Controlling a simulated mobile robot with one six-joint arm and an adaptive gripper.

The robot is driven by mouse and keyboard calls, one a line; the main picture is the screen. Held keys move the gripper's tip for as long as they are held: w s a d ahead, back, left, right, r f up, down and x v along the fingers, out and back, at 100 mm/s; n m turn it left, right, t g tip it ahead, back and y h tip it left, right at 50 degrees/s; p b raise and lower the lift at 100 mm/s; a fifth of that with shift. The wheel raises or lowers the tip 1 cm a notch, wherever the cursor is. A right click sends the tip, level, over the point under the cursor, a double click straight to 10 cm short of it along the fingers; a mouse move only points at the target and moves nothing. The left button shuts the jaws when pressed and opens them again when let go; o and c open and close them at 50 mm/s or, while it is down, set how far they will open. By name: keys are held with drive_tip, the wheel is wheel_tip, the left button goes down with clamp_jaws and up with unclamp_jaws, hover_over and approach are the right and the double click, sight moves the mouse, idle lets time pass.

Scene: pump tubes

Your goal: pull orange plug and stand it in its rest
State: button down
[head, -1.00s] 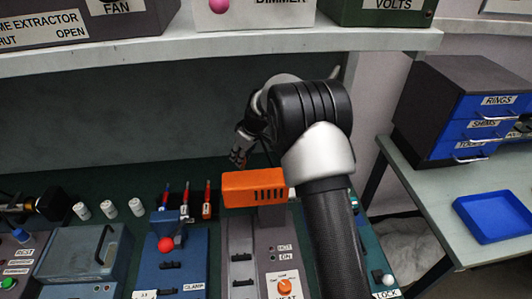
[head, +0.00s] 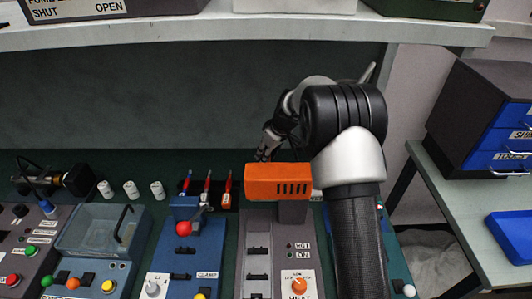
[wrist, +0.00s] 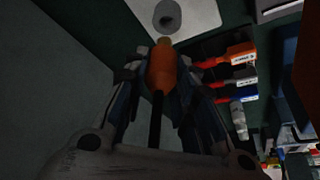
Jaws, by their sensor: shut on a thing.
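My gripper (wrist: 158,75) is shut on the orange plug (wrist: 162,66), with its fingers on both sides of the plug. A black cable runs from the plug back between the fingers. The plug's paler tip points at a grey round piece with a dark hole (wrist: 167,16) on a white plate. The tip looks just short of it, but I cannot tell the gap in depth. In the head view my gripper (head: 266,148) is behind the orange slotted box (head: 278,182), near the back wall; the plug is hidden there.
Several white cylinders (head: 131,190) stand further left. A shelf (head: 250,32) overhangs the bench.

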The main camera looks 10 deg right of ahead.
drive_tip(key=shift+f+b, duration=0.95)
drive_tip(key=shift+f, duration=0.6)
drive_tip(key=shift+f+b, duration=1.8)
drive_tip(key=shift+b, duration=0.1)
idle(0.8)
drive_tip(key=c, duration=1.2)
unclamp_jaws()
drive_tip(key=shift+c, duration=0.2)
drive_tip(key=v, duration=1.2)
drive_tip(key=shift+w+a+r, duration=0.1)
drive_tip(key=shift+a, duration=0.05)
